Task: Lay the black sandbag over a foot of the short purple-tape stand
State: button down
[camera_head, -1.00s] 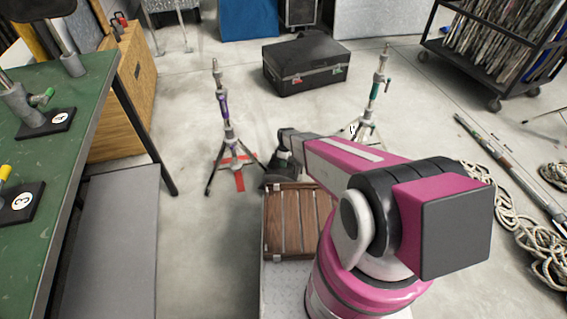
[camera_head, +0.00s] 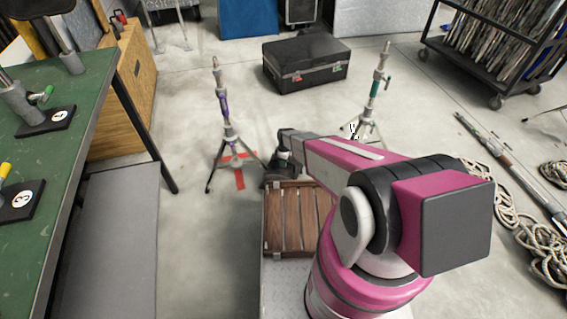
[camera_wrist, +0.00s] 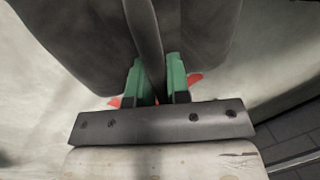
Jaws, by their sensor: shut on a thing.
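The short purple-tape stand (camera_head: 224,105) stands upright on the floor left of centre, its legs spread over red floor tape. My gripper (camera_wrist: 156,84) is shut on the strap of the black sandbag (camera_wrist: 75,40), which hangs with a dark lobe on each side of the strap in the wrist view. In the head view the sandbag (camera_head: 277,176) is a dark shape just right of the stand's right leg, partly hidden by my arm. I cannot tell whether it touches that leg. The gripper's fingers are hidden in the head view.
A green-tape stand (camera_head: 374,88) stands to the right, partly behind my arm. A black case (camera_head: 306,64) lies behind both stands. A green worktable (camera_head: 84,135) is at the left. Coiled rope (camera_head: 510,215) lies at the right. The floor left of the purple-tape stand is clear.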

jog(key=shift+f, duration=0.3)
jog(key=c, duration=1)
grip_release()
jog(key=shift+f, duration=0.2)
jog(key=r, duration=0.3)
jog(key=w+r, duration=0.1)
jog(key=r, duration=0.3)
jog(key=w+r, duration=0.1)
jog(key=r, duration=0.2)
jog(key=shift+d+r, duration=0.3)
jog(key=shift+r, duration=0.1)
jog(key=s+d+r+m, duration=0.5)
jog(key=s+r, duration=0.1)
jog(key=r, duration=0.4)
jog(key=s+d+r+m+t, duration=0.1)
jog(key=s+d+r+m, duration=0.3)
jog(key=r, duration=0.6)
jog(key=s+d+r+m+t, duration=0.1)
jog(key=s+d+r+m, duration=0.4)
jog(key=r, duration=0.5)
jog(key=shift+s+d+m+h, duration=0.15)
jog(key=shift+s+d, duration=0.45)
jog(key=shift+s, duration=0.3)
jog(key=shift+s+d+m+h, duration=0.15)
jog(key=shift+s+d, duration=0.4)
jog(key=shift+s, duration=0.35)
